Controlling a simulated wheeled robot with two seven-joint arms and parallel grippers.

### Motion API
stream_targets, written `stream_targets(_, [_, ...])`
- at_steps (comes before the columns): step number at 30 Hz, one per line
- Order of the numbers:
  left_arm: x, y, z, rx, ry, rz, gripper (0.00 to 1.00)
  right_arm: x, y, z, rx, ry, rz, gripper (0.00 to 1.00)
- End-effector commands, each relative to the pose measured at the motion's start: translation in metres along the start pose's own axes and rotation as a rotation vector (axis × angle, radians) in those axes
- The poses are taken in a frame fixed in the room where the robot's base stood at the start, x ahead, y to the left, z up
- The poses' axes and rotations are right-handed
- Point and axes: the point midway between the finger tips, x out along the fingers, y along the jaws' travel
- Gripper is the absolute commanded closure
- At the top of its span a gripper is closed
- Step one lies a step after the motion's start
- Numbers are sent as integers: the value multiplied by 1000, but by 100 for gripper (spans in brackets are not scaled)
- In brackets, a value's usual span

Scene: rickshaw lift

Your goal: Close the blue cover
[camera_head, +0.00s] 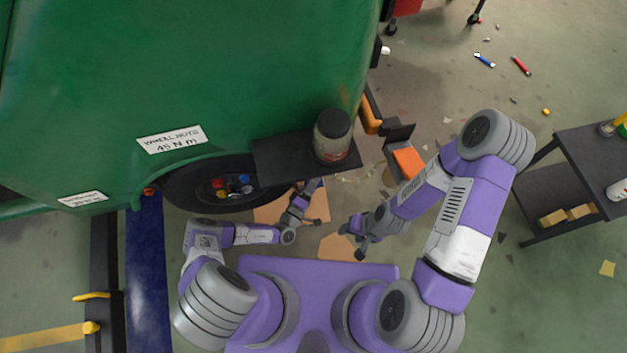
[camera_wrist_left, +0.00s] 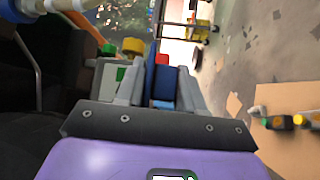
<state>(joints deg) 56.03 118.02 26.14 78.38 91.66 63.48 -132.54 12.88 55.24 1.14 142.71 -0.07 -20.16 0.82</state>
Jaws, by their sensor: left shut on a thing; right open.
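My left gripper (camera_head: 313,188) is low beside the green vehicle, under the dark shelf on its side. In the left wrist view its grey fingers (camera_wrist_left: 160,86) are shut on a blue piece with a red part at its far end. This piece looks like the blue cover (camera_wrist_left: 163,78); its full shape and hinge are hidden by the fingers. A pale housing with a green patch (camera_wrist_left: 121,73) and a yellow knob (camera_wrist_left: 133,46) sit just left of it. My right gripper (camera_head: 357,242) is open and empty, in front of my body.
The green vehicle (camera_head: 200,70) fills the upper left, with a wheel (camera_head: 215,190) bearing coloured nuts. A dark jar (camera_head: 332,137) stands on the shelf (camera_head: 280,155). An orange-topped box (camera_head: 408,163) and a dark cart (camera_head: 560,195) are right. Flat cardboard (camera_wrist_left: 290,140) lies on the floor.

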Motion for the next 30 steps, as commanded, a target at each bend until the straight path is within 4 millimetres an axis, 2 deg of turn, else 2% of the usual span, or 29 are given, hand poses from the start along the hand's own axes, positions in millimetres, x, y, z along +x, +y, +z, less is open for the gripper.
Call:
stream_targets(14, [-1,-1,2,-16,-3,-18,100,-2,-1,0,0,0,0,48])
stream_targets(15, [-1,-1,2,-16,-3,-18,59,-2,-1,0,0,0,0,48])
stream_targets(17, [-1,-1,1,-16,-2,-17,50,-2,-1,0,0,0,0,48])
stream_targets(26, [-1,0,0,-13,-1,-14,48,-3,-1,0,0,0,0,48])
stream_targets(30, [-14,1,0,-13,1,-15,48,-8,-3,0,0,0,0,48])
